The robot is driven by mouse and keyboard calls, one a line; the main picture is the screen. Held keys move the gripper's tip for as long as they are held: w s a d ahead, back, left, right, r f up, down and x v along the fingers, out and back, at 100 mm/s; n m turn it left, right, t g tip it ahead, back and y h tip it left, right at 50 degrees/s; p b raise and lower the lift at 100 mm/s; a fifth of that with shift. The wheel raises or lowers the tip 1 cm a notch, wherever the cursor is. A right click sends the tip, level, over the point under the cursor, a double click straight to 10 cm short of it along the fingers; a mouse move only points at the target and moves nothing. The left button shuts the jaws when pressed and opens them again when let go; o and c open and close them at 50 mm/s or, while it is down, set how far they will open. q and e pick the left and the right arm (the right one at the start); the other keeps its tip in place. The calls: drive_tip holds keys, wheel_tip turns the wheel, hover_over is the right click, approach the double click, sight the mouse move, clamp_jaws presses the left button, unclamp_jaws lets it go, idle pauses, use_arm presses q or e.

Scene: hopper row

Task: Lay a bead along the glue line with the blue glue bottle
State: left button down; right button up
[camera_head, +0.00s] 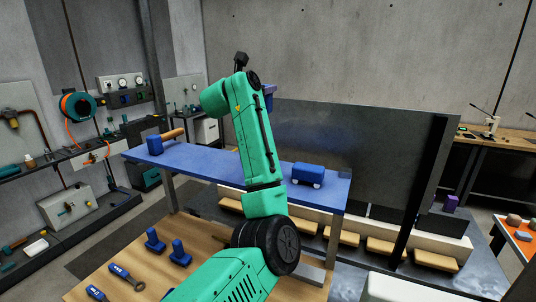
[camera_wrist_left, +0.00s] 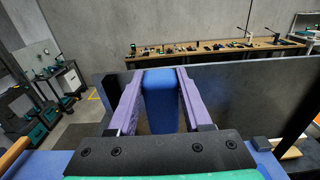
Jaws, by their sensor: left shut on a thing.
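My left gripper (camera_head: 268,96) is at the far end of my green arm, mostly hidden behind the wrist in the head view. In the left wrist view its two purple fingers (camera_wrist_left: 158,82) are shut on a blue, block-like body with a rounded top, which seems to be the blue glue bottle (camera_wrist_left: 160,105). The bottle is held above the far side of the blue table (camera_head: 215,166). Its nozzle is not visible. I cannot make out a glue line in either view. My right gripper is not in view.
A blue toy truck (camera_head: 308,174) stands on the blue table's right part. A blue-headed mallet (camera_head: 155,145) lies at its left end. A tall dark panel (camera_head: 350,145) stands behind. Blue tools (camera_head: 154,241) are on the wooden bench (camera_head: 118,264) in front. Several wooden trays (camera_head: 384,248) line the right.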

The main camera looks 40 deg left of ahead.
use_arm(q)
drive_tip(key=s+d+f+p, duration=0.1)
drive_tip(key=s+f+p, duration=0.2)
drive_tip(key=f, duration=1.2)
drive_tip(key=shift+f+p, duration=0.15)
drive_tip(key=shift+p, duration=0.15)
drive_tip(key=c, duration=0.6)
unclamp_jaws()
drive_tip(key=shift+w+a+f, duration=0.1)
drive_tip(key=shift+w+f, duration=0.15)
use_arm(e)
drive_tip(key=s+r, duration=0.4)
use_arm(q)
drive_tip(key=shift+o, duration=1.4)
drive_tip(key=shift+w, duration=0.1)
drive_tip(key=shift+s+d+r+b, duration=0.1)
drive_tip(key=shift+s+d+b, duration=0.2)
drive_tip(key=shift+s, duration=0.25)
drive_tip(key=b+v, duration=0.5)
drive_tip(key=v, duration=0.6)
drive_tip(key=shift+a, duration=0.15)
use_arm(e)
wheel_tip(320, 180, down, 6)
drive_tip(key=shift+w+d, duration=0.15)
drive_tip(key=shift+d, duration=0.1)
